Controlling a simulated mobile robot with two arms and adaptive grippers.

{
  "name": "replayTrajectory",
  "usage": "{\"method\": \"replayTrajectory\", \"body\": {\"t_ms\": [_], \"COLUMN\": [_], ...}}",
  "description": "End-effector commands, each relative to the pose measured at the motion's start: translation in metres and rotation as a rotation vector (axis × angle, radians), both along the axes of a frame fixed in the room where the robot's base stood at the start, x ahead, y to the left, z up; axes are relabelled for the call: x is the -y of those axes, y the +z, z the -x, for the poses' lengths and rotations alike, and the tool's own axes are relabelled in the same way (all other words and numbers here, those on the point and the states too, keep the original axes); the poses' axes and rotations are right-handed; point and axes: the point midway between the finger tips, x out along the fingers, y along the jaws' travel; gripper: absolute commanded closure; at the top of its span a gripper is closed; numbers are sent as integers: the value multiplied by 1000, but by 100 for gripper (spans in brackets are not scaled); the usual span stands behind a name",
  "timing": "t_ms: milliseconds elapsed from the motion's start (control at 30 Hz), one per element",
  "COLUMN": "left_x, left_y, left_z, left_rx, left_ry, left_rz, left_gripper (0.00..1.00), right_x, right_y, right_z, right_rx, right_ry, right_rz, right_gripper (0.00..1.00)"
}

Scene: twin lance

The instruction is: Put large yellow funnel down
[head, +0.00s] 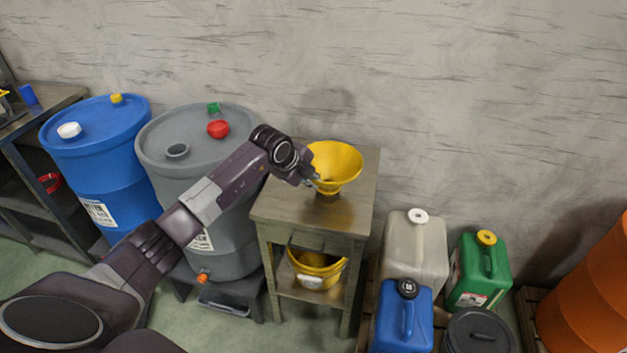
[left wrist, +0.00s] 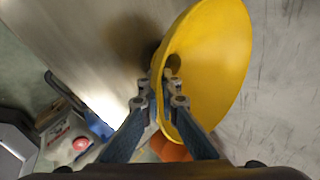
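The large yellow funnel (head: 339,163) is upright, wide mouth up, over the top of the small wooden table (head: 285,207). A dark shadow lies under its narrow end, and I cannot tell whether the spout touches the tabletop. My left gripper (head: 309,177) is at the funnel's left side. In the left wrist view the funnel (left wrist: 220,60) fills the upper right, and the fingers of the left gripper (left wrist: 160,95) are closed on its rim. My right gripper is not in view.
A grey barrel (head: 170,180) and a blue barrel (head: 92,128) stand left of the table. A yellow bucket (head: 318,262) sits on its lower shelf. A white canister (head: 413,250), blue canister (head: 392,322) and green canister (head: 470,278) stand right. The tabletop around the funnel is clear.

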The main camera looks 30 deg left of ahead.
Motion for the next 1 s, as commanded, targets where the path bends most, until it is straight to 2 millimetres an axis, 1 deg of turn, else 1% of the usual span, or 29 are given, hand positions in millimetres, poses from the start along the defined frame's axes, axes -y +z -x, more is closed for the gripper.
{"method": "replayTrajectory", "body": {"t_ms": [33, 100, 200, 233, 533, 667, 767, 1000], "left_x": [0, 0, 0, 0, 0, -1, -3, -7], "left_y": [0, -1, -1, -1, 1, 9, 20, 58], "left_z": [0, 0, 0, 0, 1, 6, 14, 42], "left_rx": [0, -2, -2, -2, -1, 0, 0, 2], "left_ry": [0, 0, 0, 0, 0, 0, -1, -2], "left_rz": [0, 0, 0, 0, 0, 0, -3, -2], "left_gripper": [100, 91, 80, 78, 78, 78, 78, 78], "right_x": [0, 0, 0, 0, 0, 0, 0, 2], "right_y": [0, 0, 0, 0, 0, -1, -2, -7], "right_z": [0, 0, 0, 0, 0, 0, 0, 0], "right_rx": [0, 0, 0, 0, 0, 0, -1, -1], "right_ry": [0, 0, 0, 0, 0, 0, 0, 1], "right_rz": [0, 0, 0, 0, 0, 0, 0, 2], "right_gripper": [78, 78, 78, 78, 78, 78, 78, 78]}}
